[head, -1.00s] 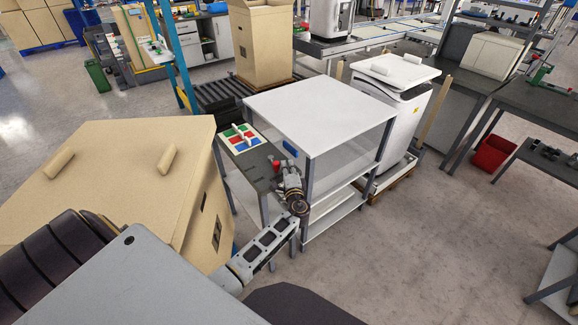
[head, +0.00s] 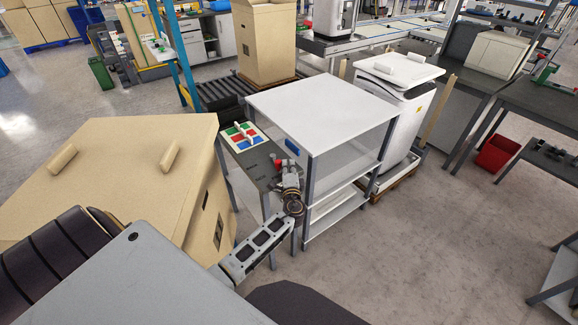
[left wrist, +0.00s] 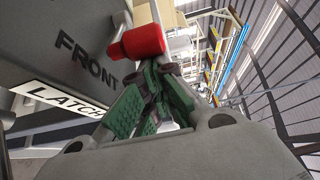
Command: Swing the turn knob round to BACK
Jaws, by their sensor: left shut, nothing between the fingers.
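A red cylindrical knob (left wrist: 140,42) stands out from a dark grey panel (left wrist: 75,25) in the left wrist view. The word FRONT is printed beside it, and a white LATCH label (left wrist: 60,98) is below. I see no BACK marking. My left gripper (left wrist: 158,78) has green-padded fingers, shut and empty, with the tips close below the knob; I cannot tell whether they touch. In the head view a small red part (head: 277,163) shows beside my left gripper (head: 286,170), at the end of a narrow dark table (head: 262,172). My right gripper is not in view.
A white-topped shelf unit (head: 325,105) stands close to the right of my left gripper. A large cardboard box (head: 110,165) stands to the left. A board with coloured squares (head: 243,136) lies on the dark table. Open floor (head: 440,240) is at the right.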

